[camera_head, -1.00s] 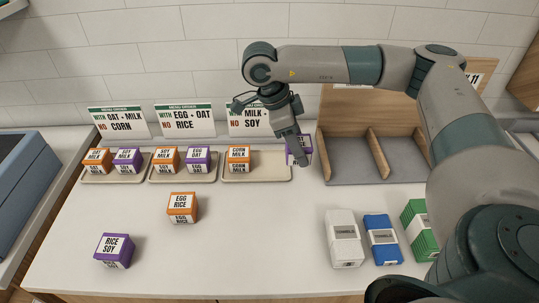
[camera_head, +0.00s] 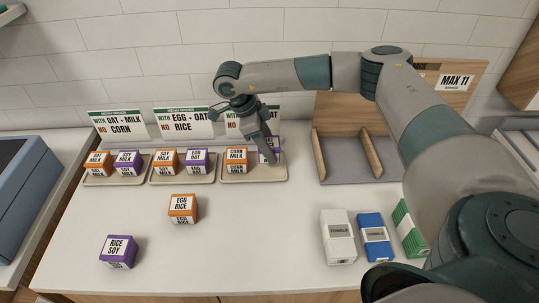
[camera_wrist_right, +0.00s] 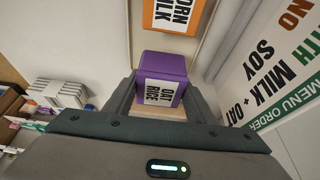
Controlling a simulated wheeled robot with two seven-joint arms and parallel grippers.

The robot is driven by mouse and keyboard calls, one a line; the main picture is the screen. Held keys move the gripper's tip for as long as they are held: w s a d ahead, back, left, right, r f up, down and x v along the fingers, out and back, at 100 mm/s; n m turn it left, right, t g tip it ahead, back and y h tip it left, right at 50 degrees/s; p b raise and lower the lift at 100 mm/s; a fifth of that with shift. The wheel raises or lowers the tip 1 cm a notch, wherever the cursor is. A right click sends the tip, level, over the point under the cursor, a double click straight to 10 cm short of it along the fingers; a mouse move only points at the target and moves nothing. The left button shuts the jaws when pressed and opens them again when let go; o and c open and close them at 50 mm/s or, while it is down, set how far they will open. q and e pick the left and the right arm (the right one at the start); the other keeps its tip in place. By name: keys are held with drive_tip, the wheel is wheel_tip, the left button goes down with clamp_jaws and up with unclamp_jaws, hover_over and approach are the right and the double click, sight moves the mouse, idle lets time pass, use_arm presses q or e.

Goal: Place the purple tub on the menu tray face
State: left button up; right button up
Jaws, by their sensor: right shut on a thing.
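A purple tub (camera_wrist_right: 163,65) with an "OAT RICE" label sits between the fingers of my right gripper (camera_head: 270,155), which is shut on it. In the head view the tub (camera_head: 276,143) is partly hidden by the gripper. It is at the right half of the third menu tray (camera_head: 262,180), beside an orange "CORN MILK" tub (camera_head: 236,160). I cannot tell if the tub touches the tray face. The menu card (camera_wrist_right: 270,75) behind the tray reads "WITH MILK + OAT, NO SOY". My left gripper is not in view.
Two more trays (camera_head: 181,181) (camera_head: 112,182), each with an orange and a purple tub, stand to the left. An orange "EGG RICE" tub (camera_head: 183,209) and a purple "RICE SOY" tub (camera_head: 118,252) lie in front. A divided bin (camera_head: 345,160) and several cartons (camera_head: 338,237) are on the right.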

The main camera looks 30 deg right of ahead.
drive_tip(key=shift+f+p, duration=0.55)
wheel_tip(320, 180, down, 2)
drive_tip(key=shift+p, duration=0.5)
drive_tip(key=shift+f, duration=0.4)
drive_tip(key=shift+f, duration=0.1)
drive_tip(key=o, duration=1.2)
drive_tip(key=shift+c, duration=0.2)
